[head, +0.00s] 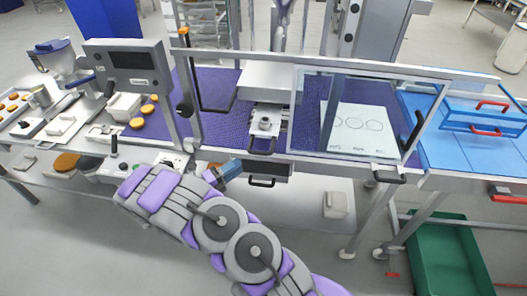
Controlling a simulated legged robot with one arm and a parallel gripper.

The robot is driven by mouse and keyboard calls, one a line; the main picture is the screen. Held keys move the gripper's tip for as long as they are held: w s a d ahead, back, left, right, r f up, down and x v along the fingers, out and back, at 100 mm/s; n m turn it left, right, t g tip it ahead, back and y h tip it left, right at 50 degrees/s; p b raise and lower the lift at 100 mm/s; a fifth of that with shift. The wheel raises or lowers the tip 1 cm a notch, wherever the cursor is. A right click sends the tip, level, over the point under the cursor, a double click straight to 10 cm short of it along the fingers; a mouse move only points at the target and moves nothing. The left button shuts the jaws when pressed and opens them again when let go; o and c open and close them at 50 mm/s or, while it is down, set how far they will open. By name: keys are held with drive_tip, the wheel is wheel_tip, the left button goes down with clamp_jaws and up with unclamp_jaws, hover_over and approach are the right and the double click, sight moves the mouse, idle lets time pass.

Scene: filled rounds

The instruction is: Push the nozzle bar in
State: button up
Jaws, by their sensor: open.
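What looks like the nozzle bar (265,124) is a metal slide with a round nozzle piece, under the pale machine head at the middle of the bench. It sticks out toward the front, with a black handle at its near end. My gripper (232,168) is at the end of my grey and purple arm, below and left of that handle, near the bench's front edge. It is apart from the bar and looks empty. Its fingertips are small and hard to make out.
A second black handle (262,182) sits just below, on the bench front. A clear guard frame (360,70) stands to the right over a white sheet with circles (358,128). A display box (130,65) and a post stand left. A green bin (450,255) is on the floor at right.

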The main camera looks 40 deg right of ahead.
sight(261, 152)
drive_tip(key=s+d+r+b, duration=0.1)
drive_tip(key=d+b, duration=0.2)
drive_tip(key=d, duration=1)
drive_tip(key=shift+r, duration=0.3)
drive_tip(key=shift+a+r, duration=0.25)
drive_tip(key=shift+a, duration=0.5)
drive_tip(key=c, duration=0.3)
drive_tip(key=shift+d+f, duration=0.15)
drive_tip(key=shift+d, duration=0.4)
clamp_jaws()
